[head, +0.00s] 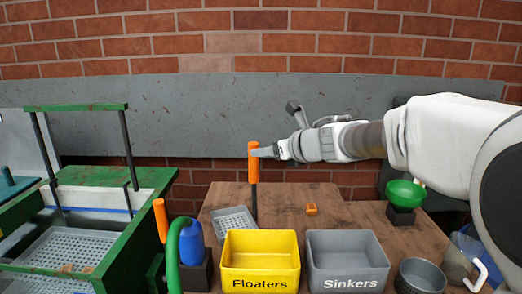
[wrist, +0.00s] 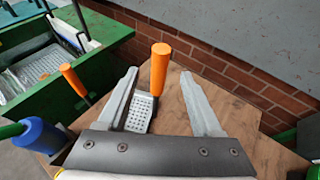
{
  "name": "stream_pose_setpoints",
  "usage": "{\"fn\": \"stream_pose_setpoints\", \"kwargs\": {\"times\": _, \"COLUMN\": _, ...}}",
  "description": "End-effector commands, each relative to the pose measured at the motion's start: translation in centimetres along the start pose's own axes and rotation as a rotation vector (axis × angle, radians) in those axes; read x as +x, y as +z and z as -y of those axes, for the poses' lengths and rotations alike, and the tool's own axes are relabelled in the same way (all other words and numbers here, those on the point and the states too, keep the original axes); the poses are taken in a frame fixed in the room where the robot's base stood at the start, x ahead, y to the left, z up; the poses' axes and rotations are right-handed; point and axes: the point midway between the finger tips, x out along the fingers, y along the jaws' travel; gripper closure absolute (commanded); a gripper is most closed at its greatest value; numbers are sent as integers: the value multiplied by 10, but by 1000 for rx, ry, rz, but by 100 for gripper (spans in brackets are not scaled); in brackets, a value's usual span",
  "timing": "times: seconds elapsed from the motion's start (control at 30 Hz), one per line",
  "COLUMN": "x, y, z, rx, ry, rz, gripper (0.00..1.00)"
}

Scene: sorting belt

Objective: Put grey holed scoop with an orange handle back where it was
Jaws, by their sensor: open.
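The grey holed scoop (head: 235,220) appears to rest on the wooden table, its orange handle (head: 254,162) standing upright on a dark stem. In the wrist view the handle (wrist: 159,66) rises between my two fingers, with a gap on each side, and the holed pan (wrist: 141,112) shows below it. My gripper (head: 264,152) is at the upper part of the handle, coming from the right. It also shows in the wrist view (wrist: 159,75), open with nothing clamped.
A yellow Floaters bin (head: 260,284) and a grey Sinkers bin (head: 347,284) stand in front. A second orange handle (head: 160,220) is beside the green machine (head: 140,195) and blue bottle (head: 191,242). A small orange block (head: 311,209) and green bowl (head: 405,192) are right.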

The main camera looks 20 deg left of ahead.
Motion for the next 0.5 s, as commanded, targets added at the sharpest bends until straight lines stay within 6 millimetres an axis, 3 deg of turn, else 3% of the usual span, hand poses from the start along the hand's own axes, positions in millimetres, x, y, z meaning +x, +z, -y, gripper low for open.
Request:
{"fn": "stream_pose_setpoints", "kwargs": {"times": 0.37, "x": -12, "y": 2, "z": 3, "rx": 28, "ry": -16, "rz": 8, "gripper": 33}}
{"fn": "stream_pose_setpoints", "kwargs": {"times": 0.5, "x": -45, "y": 15, "z": 30, "rx": 261, "ry": -142, "rz": 76, "gripper": 33}}
